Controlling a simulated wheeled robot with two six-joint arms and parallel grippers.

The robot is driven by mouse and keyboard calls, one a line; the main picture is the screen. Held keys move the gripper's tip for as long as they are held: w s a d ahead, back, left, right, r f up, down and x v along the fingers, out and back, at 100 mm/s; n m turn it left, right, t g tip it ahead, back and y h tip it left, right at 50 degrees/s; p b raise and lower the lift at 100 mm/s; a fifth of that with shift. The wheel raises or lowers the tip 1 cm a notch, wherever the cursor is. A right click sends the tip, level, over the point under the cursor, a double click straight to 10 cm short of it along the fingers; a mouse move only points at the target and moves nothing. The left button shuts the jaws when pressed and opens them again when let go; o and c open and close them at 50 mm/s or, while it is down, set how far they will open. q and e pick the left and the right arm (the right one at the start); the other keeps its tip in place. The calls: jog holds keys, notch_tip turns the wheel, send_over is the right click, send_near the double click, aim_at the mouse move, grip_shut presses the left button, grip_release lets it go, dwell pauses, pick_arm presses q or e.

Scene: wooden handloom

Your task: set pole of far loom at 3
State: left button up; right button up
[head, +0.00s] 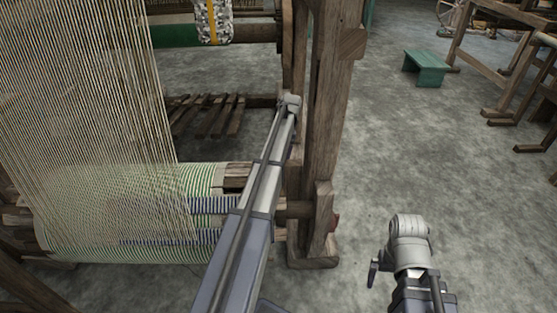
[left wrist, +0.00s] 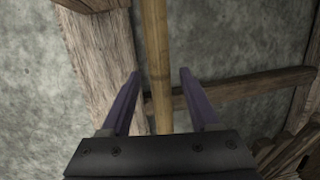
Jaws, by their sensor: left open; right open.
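In the left wrist view a tan round wooden pole (left wrist: 155,60) runs from the top edge down to the gripper body. My left gripper (left wrist: 160,76) is open, one purple finger on each side of the pole, with a gap on both sides. I cannot tell how deep the pole sits between the fingers. In the head view my left arm reaches up to the wooden loom post (head: 326,120); its gripper is hidden there. My right gripper (head: 373,272) is at the lower right, open, only partly seen, and far from the loom. No number marks can be made out.
The near loom's warp threads (head: 90,100) and striped cloth roll (head: 110,225) fill the left. A green stool (head: 427,66) stands at the back right, with wooden frames (head: 520,60) beyond. The grey floor between post and stool is clear.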

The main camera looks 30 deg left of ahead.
notch_tip(320, 180, up, 8)
jog(key=p, duration=0.7)
jog(key=shift+f, duration=0.25)
